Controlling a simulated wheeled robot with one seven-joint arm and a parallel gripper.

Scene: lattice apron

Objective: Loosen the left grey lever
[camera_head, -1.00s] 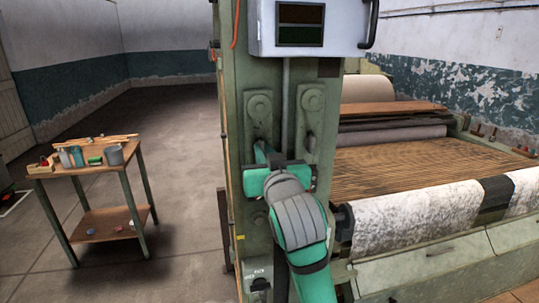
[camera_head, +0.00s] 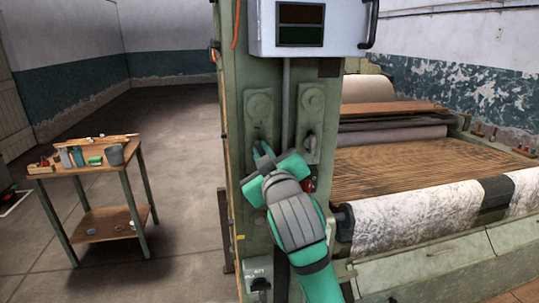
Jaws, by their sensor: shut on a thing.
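Two grey levers sit side by side on green plates on the machine's upright column. The left grey lever (camera_head: 257,134) is mostly hidden behind my gripper, and only a little shows above the fingers. My gripper (camera_head: 263,151) is teal and reaches up from below. Its fingers are shut on the left grey lever and tilt to the upper left. The right grey lever (camera_head: 310,143) hangs free on its own plate, apart from my gripper. How far the left lever is turned cannot be seen.
A pale control box (camera_head: 312,45) overhangs the levers. A small red part (camera_head: 308,185) shows right of my gripper. The loom bed (camera_head: 410,165) and white cloth roll (camera_head: 415,218) lie to the right. A wooden table (camera_head: 88,166) with tools and pots stands left, with open floor around it.

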